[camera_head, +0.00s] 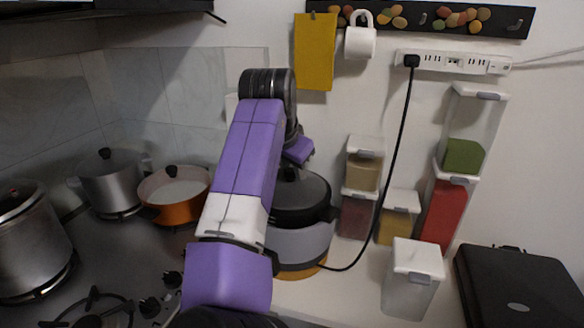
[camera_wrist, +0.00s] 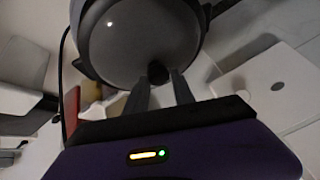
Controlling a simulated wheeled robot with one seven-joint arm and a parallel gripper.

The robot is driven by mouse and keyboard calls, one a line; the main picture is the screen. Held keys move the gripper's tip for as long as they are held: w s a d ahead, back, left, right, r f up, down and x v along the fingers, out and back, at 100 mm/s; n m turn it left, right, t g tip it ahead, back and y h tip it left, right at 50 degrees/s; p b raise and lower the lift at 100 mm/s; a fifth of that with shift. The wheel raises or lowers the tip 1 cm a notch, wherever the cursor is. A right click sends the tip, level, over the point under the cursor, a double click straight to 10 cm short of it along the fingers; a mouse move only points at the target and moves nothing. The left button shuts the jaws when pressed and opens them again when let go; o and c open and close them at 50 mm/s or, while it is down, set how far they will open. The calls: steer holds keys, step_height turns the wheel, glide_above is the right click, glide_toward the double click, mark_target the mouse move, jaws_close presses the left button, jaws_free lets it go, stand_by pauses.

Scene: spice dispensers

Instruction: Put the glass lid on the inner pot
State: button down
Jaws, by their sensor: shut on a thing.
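The glass lid (camera_wrist: 140,35) is a round grey see-through disc with a dark rim and a black knob (camera_wrist: 157,72). My gripper (camera_wrist: 159,77) has its two fingers closed about this knob in the wrist view. In the head view the dark lid (camera_head: 312,190) shows at the top of a grey and black cooker (camera_head: 305,245) on the counter, partly behind my purple arm. My gripper's fingertips are hidden there. The inner pot's inside is not visible, and I cannot tell whether the lid rests on its rim or is slightly above.
An orange pan (camera_head: 172,207) and steel pots (camera_head: 112,180) stand left on the stove. Clear spice containers (camera_head: 398,215) stand close to the right of the cooker. A black power cable (camera_head: 397,150) hangs beside it. A black case (camera_head: 520,290) lies far right.

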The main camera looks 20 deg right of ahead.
steer(key=c, duration=1.1)
jaws_free()
steer(key=shift+f, duration=0.3)
steer(key=shift+o, duration=0.2)
steer(key=shift+s, duration=0.1)
steer(key=shift+f, duration=0.1)
steer(key=v, duration=1.2)
steer(key=shift+r+b, duration=0.25)
steer(key=shift+b, duration=0.2)
steer(key=shift+w, duration=0.2)
